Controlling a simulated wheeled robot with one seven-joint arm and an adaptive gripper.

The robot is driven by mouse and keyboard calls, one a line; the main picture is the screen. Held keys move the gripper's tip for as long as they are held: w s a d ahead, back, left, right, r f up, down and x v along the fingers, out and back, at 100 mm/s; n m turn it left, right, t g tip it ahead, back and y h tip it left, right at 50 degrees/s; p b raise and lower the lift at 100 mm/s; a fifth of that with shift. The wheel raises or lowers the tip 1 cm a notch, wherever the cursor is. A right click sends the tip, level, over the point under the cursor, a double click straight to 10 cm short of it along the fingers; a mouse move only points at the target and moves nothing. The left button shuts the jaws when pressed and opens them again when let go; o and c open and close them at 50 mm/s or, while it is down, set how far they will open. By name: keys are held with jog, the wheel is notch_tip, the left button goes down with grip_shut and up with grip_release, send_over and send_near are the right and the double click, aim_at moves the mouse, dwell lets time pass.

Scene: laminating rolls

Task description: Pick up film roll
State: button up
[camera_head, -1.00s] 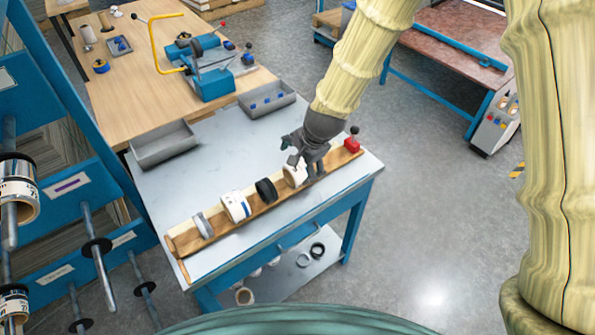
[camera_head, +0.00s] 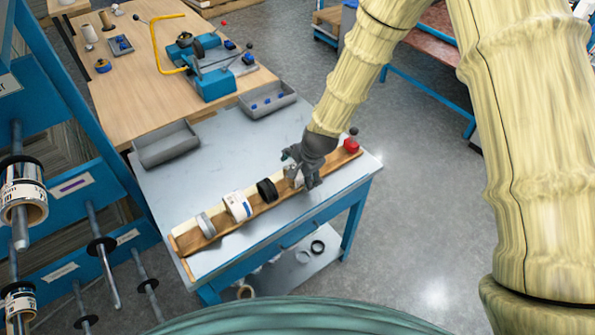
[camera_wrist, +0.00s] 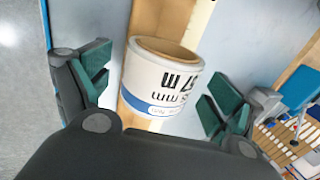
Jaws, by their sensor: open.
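A white film roll with a blue band, black print and a brown core (camera_wrist: 158,85) sits on a wooden holder (camera_wrist: 150,18) in the wrist view. My gripper (camera_wrist: 160,92) is open, with one green-padded finger on each side of the roll. Gaps show between the pads and the roll. In the head view my gripper (camera_head: 304,180) is at the right part of the holder (camera_head: 222,232) and hides most of this roll.
On the same holder stand a black roll (camera_head: 267,190), a white roll (camera_head: 237,206) and a grey roll (camera_head: 205,225). Grey bins (camera_head: 166,146) line the table's back edge. A roll rack (camera_head: 62,188) stands left.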

jog(key=shift+w+a+f, duration=0.1)
jog(key=shift+w+f, duration=0.05)
jog(key=shift+f, duration=0.2)
jog(key=shift+c, duration=0.2)
jog(key=c, duration=1.1)
jog(key=shift+r, duration=0.15)
